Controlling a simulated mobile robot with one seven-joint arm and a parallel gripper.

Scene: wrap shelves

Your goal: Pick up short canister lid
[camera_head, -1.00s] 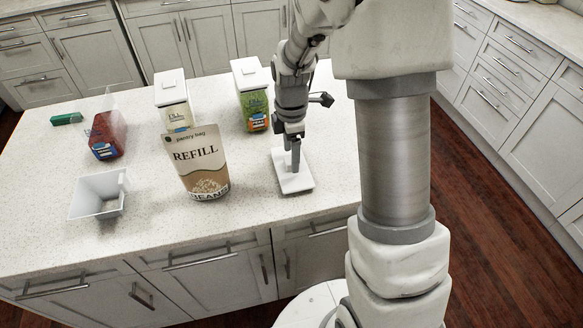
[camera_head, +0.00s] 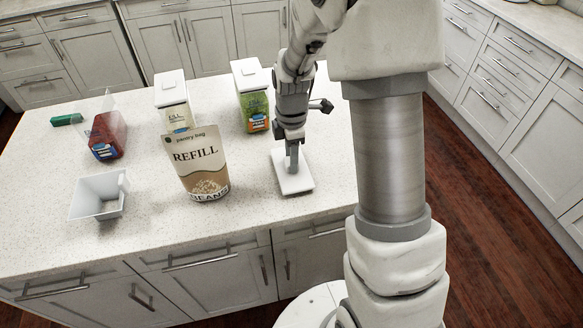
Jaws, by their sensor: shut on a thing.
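The short canister lid is a white, flat, rounded-corner rectangle (camera_head: 294,184) on the right part of the island counter. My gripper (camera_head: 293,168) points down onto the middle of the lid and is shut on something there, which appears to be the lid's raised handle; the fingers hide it. The lid looks level and at or very close to the counter; I cannot tell whether it is lifted.
A REFILL beans bag (camera_head: 197,165) stands just left of the lid. Behind are two lidded canisters, one pale (camera_head: 173,103) and one green (camera_head: 251,99). An open red-filled container (camera_head: 106,135), a white scoop-like bin (camera_head: 99,196) and a green item (camera_head: 67,119) are at left.

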